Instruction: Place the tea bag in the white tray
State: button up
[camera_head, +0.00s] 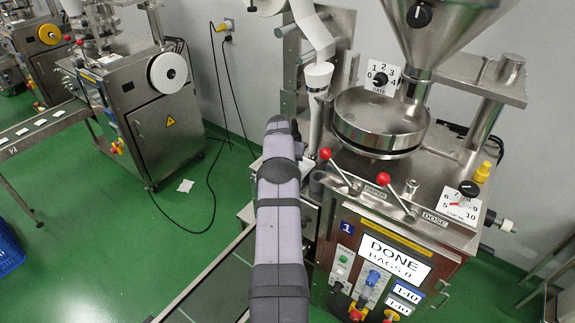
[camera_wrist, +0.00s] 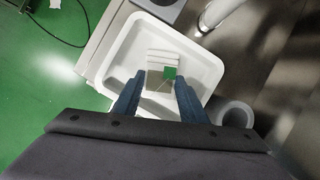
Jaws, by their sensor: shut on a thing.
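In the wrist view the white tray (camera_wrist: 207,62) lies below my gripper (camera_wrist: 160,77), its rim and inner walls showing on several sides. My gripper's two blue fingers reach over the tray and are shut on a tea bag (camera_wrist: 155,83), a pale bag with a green tag (camera_wrist: 169,72) at its upper right. The bag appears over the tray's inside; its height above the floor is hard to tell. White folded layers show just beyond the bag. In the head view my arm hides the gripper, the bag and most of the tray.
A grey round cup (camera_wrist: 236,114) stands close to the tray's right side. A packing machine (camera_head: 385,250) with red-knobbed levers (camera_head: 333,162) and a hopper stands right of my arm. A second machine (camera_head: 150,110) stands at left. Green floor (camera_head: 100,240) is open at lower left.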

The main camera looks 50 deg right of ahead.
jog(key=shift+f, duration=0.15)
jog(key=o, duration=1)
jog(key=shift+r, duration=0.3)
jog(key=b+v, duration=0.4)
jog(key=v, duration=0.7)
jog(key=shift+a+r, duration=0.3)
jog(key=shift+r, duration=0.05)
jog(key=shift+s, duration=0.1)
